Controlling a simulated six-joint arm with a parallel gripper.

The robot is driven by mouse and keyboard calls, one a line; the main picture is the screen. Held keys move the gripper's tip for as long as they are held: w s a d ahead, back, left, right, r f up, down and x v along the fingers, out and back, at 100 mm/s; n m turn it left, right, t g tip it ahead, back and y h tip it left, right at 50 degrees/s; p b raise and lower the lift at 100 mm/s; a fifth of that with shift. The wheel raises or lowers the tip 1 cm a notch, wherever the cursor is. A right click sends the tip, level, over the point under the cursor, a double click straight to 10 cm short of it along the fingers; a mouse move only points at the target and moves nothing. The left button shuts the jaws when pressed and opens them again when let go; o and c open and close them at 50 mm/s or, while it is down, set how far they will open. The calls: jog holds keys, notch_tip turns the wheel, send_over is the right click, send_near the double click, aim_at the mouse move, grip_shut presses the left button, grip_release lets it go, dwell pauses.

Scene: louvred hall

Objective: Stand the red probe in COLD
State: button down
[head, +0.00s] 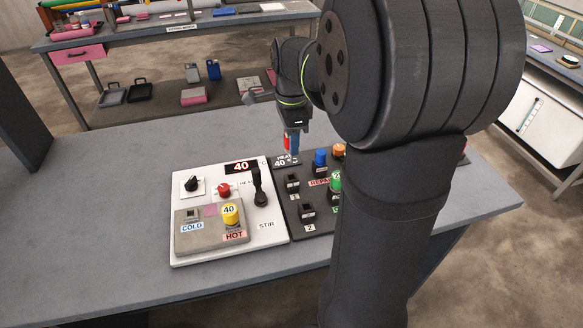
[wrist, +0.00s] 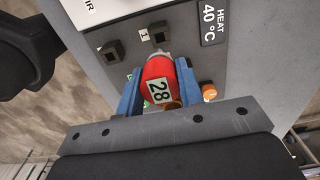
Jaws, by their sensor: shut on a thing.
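My gripper (head: 292,146) is shut on the red probe (wrist: 157,72), above the far edge of the dark panel. The probe sits between the two blue fingers in the wrist view and bears a white label reading 28. In the head view only a sliver of red shows beside the fingers. The COLD socket (head: 192,215) is a square opening at the left of a grey block (head: 207,242), above a blue-lettered COLD label; it looks empty. The block's HOT place holds a yellow probe (head: 231,214) marked 40.
The white panel (head: 184,178) has a black knob (head: 192,184), a red knob (head: 223,190), an upright black lever (head: 259,188) and a display reading 40. The dark panel (head: 296,226) carries square sockets 1 and 2, blue, orange and green pieces. Bare table lies left.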

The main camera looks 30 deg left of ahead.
jog(key=s+a+r+n, duration=0.1)
jog(key=s+a+n, duration=0.5)
jog(key=s+a, duration=0.35)
jog(key=n, duration=0.6)
send_over(193, 219)
jog(key=a, duration=0.2)
notch_tip(193, 219, down, 6)
jog(key=w, duration=0.1)
jog(key=shift+d, duration=0.2)
jog(key=shift+f, duration=0.2)
jog(key=shift+f, duration=1.8)
